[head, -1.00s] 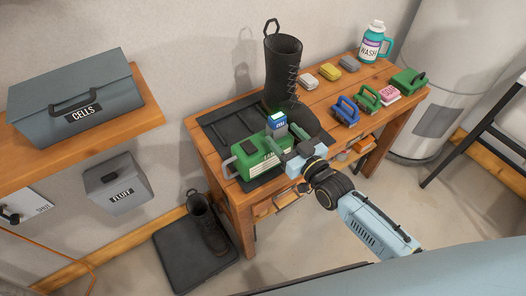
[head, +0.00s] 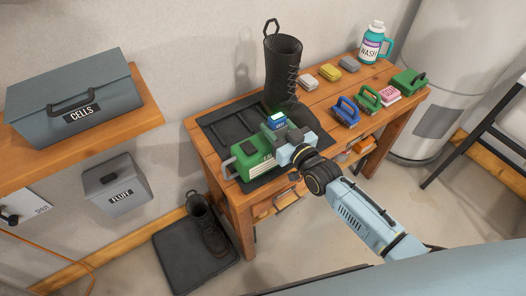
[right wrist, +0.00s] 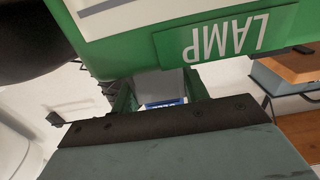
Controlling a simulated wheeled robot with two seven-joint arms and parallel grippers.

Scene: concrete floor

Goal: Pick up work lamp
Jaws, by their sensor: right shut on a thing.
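The work lamp (head: 252,160) is a green box with a pale label, on the black tray at the bench's left front. In the right wrist view its green side (right wrist: 120,25) is close up, with a LAMP sign upside down. My left gripper is not in view.
A tall black boot (head: 283,70) stands close behind the lamp. The black tray (head: 222,118) lies under them. Brushes (head: 346,110), sponges (head: 330,72) and a wash jug (head: 374,45) occupy the bench's right side. A shelf with a CELLS box (head: 75,95) is at left.

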